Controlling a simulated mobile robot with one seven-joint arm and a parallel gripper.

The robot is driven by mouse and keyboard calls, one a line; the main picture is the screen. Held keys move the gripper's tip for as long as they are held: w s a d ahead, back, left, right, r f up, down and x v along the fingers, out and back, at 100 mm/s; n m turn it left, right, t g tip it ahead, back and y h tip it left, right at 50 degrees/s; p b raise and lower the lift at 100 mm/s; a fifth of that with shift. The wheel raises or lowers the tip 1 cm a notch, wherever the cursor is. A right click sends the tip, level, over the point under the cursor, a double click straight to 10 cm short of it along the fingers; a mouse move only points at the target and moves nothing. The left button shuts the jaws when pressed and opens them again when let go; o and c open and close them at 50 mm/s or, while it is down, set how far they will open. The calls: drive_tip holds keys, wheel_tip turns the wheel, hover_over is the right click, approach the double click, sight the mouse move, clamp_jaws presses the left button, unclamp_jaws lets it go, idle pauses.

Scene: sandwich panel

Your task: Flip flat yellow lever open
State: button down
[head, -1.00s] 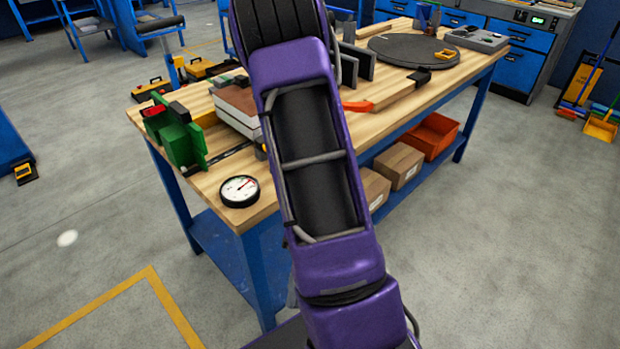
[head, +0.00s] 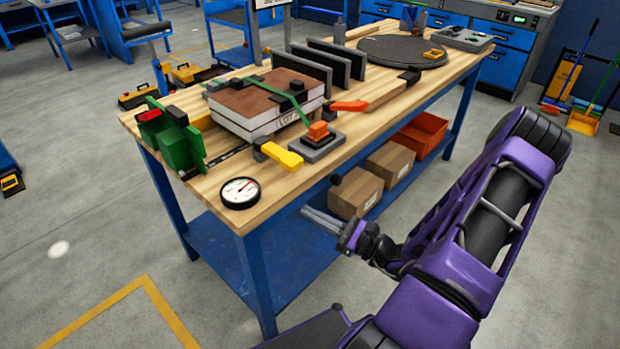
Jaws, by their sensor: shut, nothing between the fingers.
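The flat yellow lever (head: 281,154) lies near the front edge of the wooden bench top, at a dark clamp mount, beside the stacked panel (head: 265,103). Its bar points toward the right front and looks about level with the bench top. My gripper (head: 312,217) is off the front side of the bench, lower in the picture than the lever and to its right, apart from it. Its grey fingers are close together, shut and empty. My purple arm is folded at the right and does not cover the lever.
An orange toggle (head: 319,131) on a grey base sits right of the yellow lever. An orange-red handle (head: 350,106) lies behind it. A dial gauge (head: 240,192) stands on the near corner, and a green clamp (head: 172,135) at the left.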

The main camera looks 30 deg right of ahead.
sight(304, 181)
drive_tip(key=d+m+t+h, duration=0.2)
drive_tip(key=d+m, duration=0.1)
drive_tip(key=d+r+m+h, duration=0.1)
drive_tip(key=d+h, duration=0.1)
drive_tip(key=shift+w+d+t, duration=0.1)
drive_tip(key=shift+d+t, duration=0.15)
drive_tip(key=shift+t, duration=0.15)
drive_tip(key=x, duration=1)
drive_tip(key=shift+b, duration=0.35)
drive_tip(key=shift+r, duration=0.1)
